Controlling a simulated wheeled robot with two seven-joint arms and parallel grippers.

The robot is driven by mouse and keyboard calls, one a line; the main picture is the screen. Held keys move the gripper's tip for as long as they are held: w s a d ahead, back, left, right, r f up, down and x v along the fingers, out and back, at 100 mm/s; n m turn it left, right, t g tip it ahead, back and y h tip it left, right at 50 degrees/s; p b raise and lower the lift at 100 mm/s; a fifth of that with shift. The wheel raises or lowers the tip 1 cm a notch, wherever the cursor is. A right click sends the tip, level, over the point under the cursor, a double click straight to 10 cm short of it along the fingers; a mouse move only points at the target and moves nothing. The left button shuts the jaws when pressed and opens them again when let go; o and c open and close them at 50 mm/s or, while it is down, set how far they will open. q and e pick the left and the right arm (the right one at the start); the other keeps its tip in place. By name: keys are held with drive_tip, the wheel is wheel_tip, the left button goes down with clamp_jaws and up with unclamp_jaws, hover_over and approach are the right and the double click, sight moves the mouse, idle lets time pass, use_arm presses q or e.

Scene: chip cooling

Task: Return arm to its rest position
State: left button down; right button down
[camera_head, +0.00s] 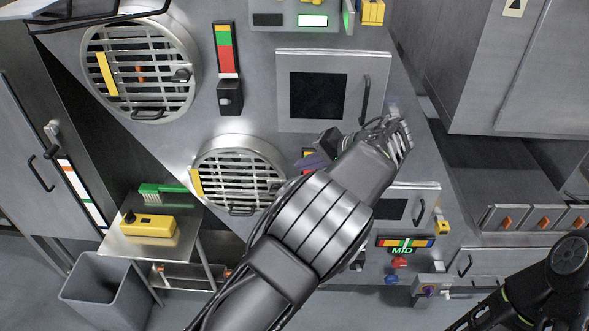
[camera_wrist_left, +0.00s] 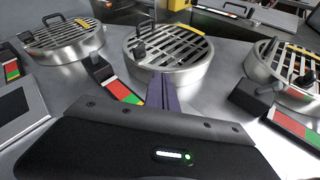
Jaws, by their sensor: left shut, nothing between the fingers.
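My left arm reaches up across the middle of the head view. Its gripper (camera_head: 313,162) hangs in front of the grey machine panel (camera_head: 200,110), right of the lower round grille (camera_head: 235,178). The purple fingers (camera_wrist_left: 162,92) are together and empty in the left wrist view, in front of a round grille (camera_wrist_left: 168,62). Whether they touch the panel is unclear. Part of my right arm (camera_head: 560,275) shows at the lower right; its gripper is out of view.
An upper round grille (camera_head: 140,75), a dark-windowed door (camera_head: 330,95) and a red-green indicator with a knob (camera_head: 229,98) surround the arm.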

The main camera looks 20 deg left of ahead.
use_arm(q)
drive_tip(key=shift+d+r, duration=0.2)
idle(0.4)
drive_tip(key=s+a+f+m+g+h, duration=0.1)
drive_tip(key=s+f+g+h, duration=0.3)
drive_tip(key=f, duration=1)
drive_tip(key=s+a+f+t+h, duration=0.1)
drive_tip(key=s+f+h, duration=0.1)
drive_tip(key=s+f, duration=0.8)
drive_tip(key=s+d+f+h, duration=0.4)
drive_tip(key=s+f, duration=0.3)
drive_tip(key=f, duration=0.5)
drive_tip(key=s+d+n+t+h, duration=0.1)
drive_tip(key=s+d+n+h, duration=0.3)
drive_tip(key=s, duration=0.9)
drive_tip(key=d, duration=0.3)
drive_tip(key=shift+s+r, duration=0.15)
drive_tip(key=shift+r, duration=0.25)
